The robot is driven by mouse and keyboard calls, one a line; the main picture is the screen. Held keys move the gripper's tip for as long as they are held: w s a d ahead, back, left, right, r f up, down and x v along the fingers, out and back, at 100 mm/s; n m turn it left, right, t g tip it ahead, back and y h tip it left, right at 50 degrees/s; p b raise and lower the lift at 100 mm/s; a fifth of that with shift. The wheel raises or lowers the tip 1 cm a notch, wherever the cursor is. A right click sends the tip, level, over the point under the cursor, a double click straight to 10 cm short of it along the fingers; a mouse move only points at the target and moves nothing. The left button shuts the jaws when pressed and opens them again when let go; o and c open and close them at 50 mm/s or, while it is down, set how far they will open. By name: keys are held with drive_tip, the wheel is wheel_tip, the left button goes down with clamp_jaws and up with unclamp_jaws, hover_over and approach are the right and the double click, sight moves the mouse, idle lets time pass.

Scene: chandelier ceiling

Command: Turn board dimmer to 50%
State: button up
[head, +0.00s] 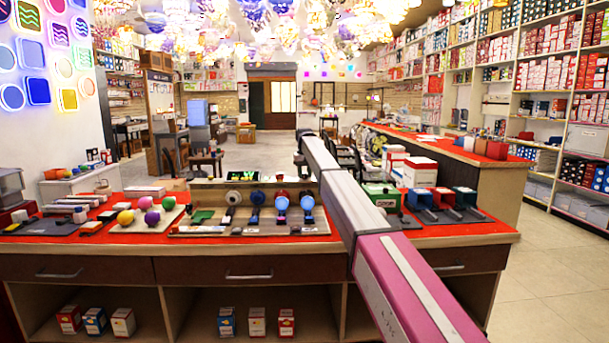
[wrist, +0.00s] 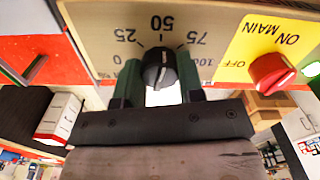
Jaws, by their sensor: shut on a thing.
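In the wrist view a pale board carries a black dimmer knob (wrist: 158,66) with a printed scale of 0, 25, 50, 75 and 100. The knob's light mark points up, close to the 50. My gripper (wrist: 156,83) has its two dark green fingers on either side of the knob, shut on it. In the head view my arm reaches over the counter, but I cannot make out the gripper or the dimmer scale there.
A red MAIN switch (wrist: 270,72) on a yellow plate sits right of the dimmer. In the head view, a red-topped counter (head: 485,237) holds a tray of bulbs and parts. A green box (head: 381,196) stands close beside my arm. Lamps hang overhead.

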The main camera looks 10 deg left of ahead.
drive_tip(key=shift+n, duration=0.8)
drive_tip(key=o, duration=0.9)
wheel_tip(320, 180, up, 11)
drive_tip(key=shift+f, duration=0.1)
